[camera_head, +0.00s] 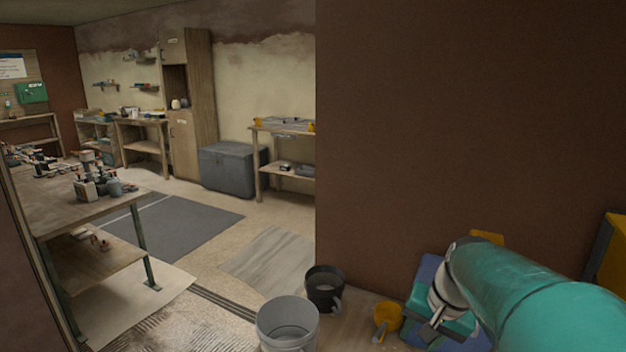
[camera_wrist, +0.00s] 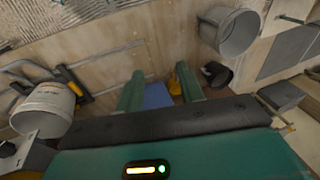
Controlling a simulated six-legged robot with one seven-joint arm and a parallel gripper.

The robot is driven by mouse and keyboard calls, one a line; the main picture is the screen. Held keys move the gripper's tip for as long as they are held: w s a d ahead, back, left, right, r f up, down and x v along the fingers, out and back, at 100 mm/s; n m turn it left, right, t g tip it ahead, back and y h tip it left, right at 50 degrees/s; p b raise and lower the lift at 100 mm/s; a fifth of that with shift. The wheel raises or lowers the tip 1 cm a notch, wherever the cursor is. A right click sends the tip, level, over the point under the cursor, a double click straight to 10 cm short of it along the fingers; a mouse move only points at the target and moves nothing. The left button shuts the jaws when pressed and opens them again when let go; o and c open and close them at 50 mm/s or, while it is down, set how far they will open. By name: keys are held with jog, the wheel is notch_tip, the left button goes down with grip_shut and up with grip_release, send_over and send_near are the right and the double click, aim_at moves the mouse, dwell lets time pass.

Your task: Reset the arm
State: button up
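My teal arm (camera_head: 530,295) reaches in from the lower right in the head view, bent downward at its wrist. In the wrist view my gripper (camera_wrist: 159,88) shows two green fingers standing well apart, with nothing held between them. A blue item (camera_wrist: 157,96) shows in the gap, beyond the fingers. In the head view blue surfaces (camera_head: 428,268) show around the wrist, partly hidden by my arm. The fingertips are not clear in the head view.
A grey bucket (camera_head: 288,325), a black bucket (camera_head: 325,290) and a yellow container (camera_head: 386,318) stand left of my gripper. A brown wall (camera_head: 450,120) rises behind the arm. A cluttered workbench (camera_head: 75,210) stands at left. Floor around the dark mat (camera_head: 175,228) is open.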

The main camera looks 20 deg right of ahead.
jog(key=s+a+r+n+t, duration=0.1)
jog(key=a+n, duration=0.3)
jog(key=a, duration=0.6)
jog(key=s+a+r+n+t, duration=0.1)
jog(key=s+a+n, duration=0.3)
jog(key=a, duration=0.6)
jog(key=shift+a+r+n+h, duration=0.4)
jog(key=shift+r+n, duration=0.05)
jog(key=shift+n, duration=0.35)
jog(key=shift+s+d, duration=0.1)
jog(key=shift+d, duration=0.1)
